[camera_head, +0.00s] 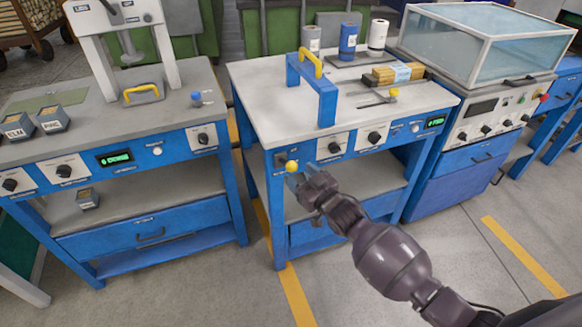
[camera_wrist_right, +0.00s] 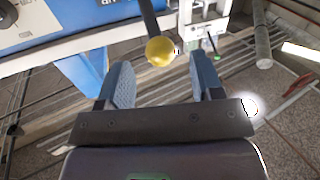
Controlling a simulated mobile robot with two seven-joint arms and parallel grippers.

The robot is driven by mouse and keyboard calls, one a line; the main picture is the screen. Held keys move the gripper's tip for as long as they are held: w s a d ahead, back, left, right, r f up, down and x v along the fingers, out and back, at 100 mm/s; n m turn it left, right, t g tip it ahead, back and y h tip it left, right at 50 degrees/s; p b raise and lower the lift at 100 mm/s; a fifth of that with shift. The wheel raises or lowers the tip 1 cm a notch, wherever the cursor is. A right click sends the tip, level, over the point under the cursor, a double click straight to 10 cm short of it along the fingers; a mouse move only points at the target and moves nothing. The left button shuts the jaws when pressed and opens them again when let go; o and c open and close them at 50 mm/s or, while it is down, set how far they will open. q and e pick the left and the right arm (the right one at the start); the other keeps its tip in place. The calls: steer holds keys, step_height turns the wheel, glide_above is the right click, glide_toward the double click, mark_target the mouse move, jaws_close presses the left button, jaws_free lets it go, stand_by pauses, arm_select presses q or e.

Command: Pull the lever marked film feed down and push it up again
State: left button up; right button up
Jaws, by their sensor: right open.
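A lever with a round yellow knob (camera_head: 291,166) sticks out at the left of the blue front panel of the middle bench; its label is too small to read. In the right wrist view the knob (camera_wrist_right: 160,51) sits on a dark rod. My right gripper (camera_head: 299,177) is at the knob, just right of it in the head view. In the wrist view its open blue fingers (camera_wrist_right: 160,68) stand to either side of the knob, which shows near the fingertips. Neither finger visibly touches it. My left gripper is in neither view.
The middle bench (camera_head: 262,105) carries a blue frame with a yellow handle (camera_head: 311,62), a wrapped wood stack (camera_head: 397,74) and another yellow-knobbed lever (camera_head: 394,93). Dark rotary knobs (camera_head: 334,148) sit right of the gripper. A lower shelf (camera_head: 355,185) lies below the panel.

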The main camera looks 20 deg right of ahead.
mark_target(292, 167)
steer(key=shift+b+x, duration=0.3)
steer(key=shift+x, duration=1.95)
jaws_close()
